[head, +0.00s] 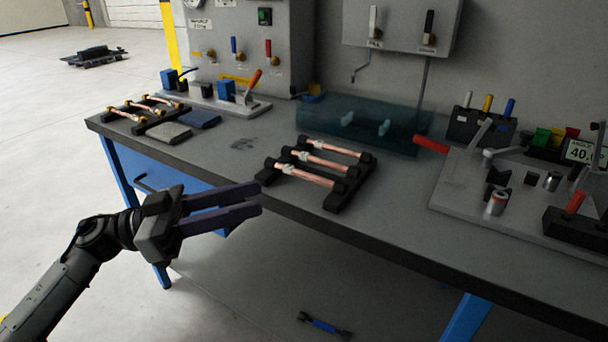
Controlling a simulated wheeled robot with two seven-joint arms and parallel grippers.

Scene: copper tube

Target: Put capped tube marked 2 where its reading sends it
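Three copper tubes with yellowish ends, possibly the capped ones (143,107), lie on a black rack (150,124) at the left end of the bench. Three more copper tubes with pale fittings (318,166) lie on a second black rack (347,196) near the bench's front edge. No mark 2 is legible on any tube. My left gripper (257,199) is open and empty, its fingers pointing right, in front of the bench edge and left of the second rack. My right gripper is out of view.
A grey and a blue pad (198,119) lie beside the left rack. A panel with a gauge and levers (248,45) stands behind. A teal translucent tray (362,122) sits mid-bench. At right, a grey fixture plate (450,190) carries a red-handled lever and a display (580,152) reading about 40.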

